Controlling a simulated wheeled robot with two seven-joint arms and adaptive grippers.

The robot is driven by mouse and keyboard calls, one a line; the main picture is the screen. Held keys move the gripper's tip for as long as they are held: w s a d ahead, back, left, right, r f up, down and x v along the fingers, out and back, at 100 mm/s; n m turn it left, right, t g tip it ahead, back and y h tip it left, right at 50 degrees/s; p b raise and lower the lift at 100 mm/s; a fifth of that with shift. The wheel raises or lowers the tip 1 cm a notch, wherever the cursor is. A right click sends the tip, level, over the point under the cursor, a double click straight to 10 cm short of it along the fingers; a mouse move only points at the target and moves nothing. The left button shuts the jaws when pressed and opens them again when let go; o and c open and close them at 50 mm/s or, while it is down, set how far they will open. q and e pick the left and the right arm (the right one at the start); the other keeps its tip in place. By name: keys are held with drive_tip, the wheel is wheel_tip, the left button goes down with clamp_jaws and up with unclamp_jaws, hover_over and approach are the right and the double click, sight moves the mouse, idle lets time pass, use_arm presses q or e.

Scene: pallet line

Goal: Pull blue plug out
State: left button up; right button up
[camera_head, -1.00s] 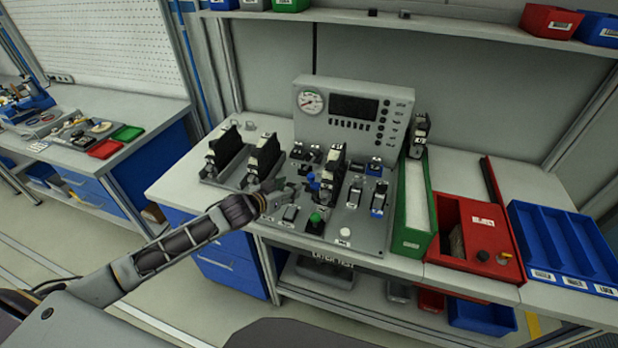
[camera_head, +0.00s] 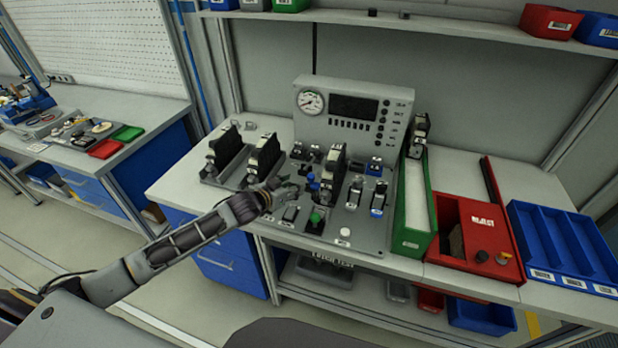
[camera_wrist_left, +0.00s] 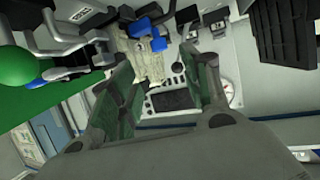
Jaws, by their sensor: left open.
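A small blue plug (camera_head: 312,178) sits on the grey fixture board (camera_head: 262,212), left of a tall black-and-white module in the head view. Blue parts, likely this plug, show at the top middle of the left wrist view (camera_wrist_left: 158,44). My left gripper (camera_head: 287,190) is just left of the plug in the head view, low over the board, and appears apart from it. In the left wrist view (camera_wrist_left: 160,88) its two fingers are spread with nothing between them. Whether the plug is fully seated cannot be told. My right gripper is not in view.
Black-and-white modules (camera_head: 264,158) stand left and right of the plug. A green button (camera_head: 315,218) is in front. A gauge panel (camera_head: 353,82) stands behind. A green bin (camera_head: 411,240), red reject box (camera_head: 476,262) and blue tray (camera_head: 515,215) are on the right.

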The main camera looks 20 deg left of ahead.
sight(309, 177)
use_arm(q)
drive_tip(key=shift+p+x, duration=0.4)
drive_tip(key=shift+x, duration=5.3)
clamp_jaws()
